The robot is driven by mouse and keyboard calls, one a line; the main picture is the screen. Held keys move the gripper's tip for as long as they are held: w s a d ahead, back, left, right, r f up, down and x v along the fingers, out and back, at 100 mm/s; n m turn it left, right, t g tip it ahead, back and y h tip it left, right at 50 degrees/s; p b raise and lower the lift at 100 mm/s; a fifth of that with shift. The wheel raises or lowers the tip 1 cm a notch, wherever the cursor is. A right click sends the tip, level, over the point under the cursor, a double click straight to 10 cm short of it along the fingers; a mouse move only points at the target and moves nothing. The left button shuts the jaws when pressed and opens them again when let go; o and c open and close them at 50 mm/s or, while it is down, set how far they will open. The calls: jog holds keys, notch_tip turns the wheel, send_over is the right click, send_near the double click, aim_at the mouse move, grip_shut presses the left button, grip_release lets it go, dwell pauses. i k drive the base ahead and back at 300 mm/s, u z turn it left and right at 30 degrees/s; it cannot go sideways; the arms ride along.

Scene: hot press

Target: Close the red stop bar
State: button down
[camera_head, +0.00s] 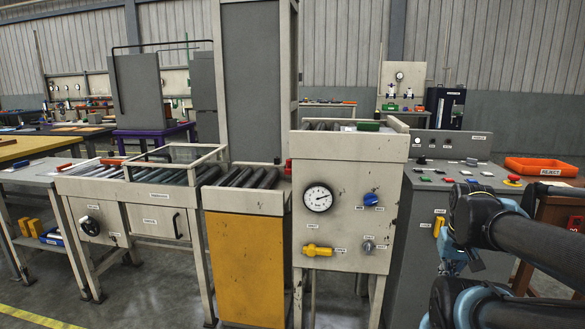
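A small red part (288,167) shows at the right end of the short roller section (245,177), against the left side of the gauge cabinet (350,205). It is mostly hidden, so I cannot tell whether it is the red stop bar or how it is set. A red piece (110,161) lies at the back of the longer roller conveyor (130,186) on the left. Another red piece (66,166) is at that conveyor's left end. My arm reaches in from the right, in front of the button console.
The gauge cabinet carries a yellow handle (318,249) and a blue knob (371,199). A grey console (432,222) with buttons stands right of it, with an orange reject tray (541,167) behind my arm. Bare floor (150,290) lies in front of the conveyors.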

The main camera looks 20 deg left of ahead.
aim_at(288, 169)
jog(key=k, duration=1.45)
jog(key=u, duration=0.75)
jog(key=i, duration=1)
jog(key=u, duration=0.05)
jog(key=k, duration=0.6)
jog(key=z, duration=0.25)
jog(key=i, duration=0.8)
jog(key=z, duration=0.15)
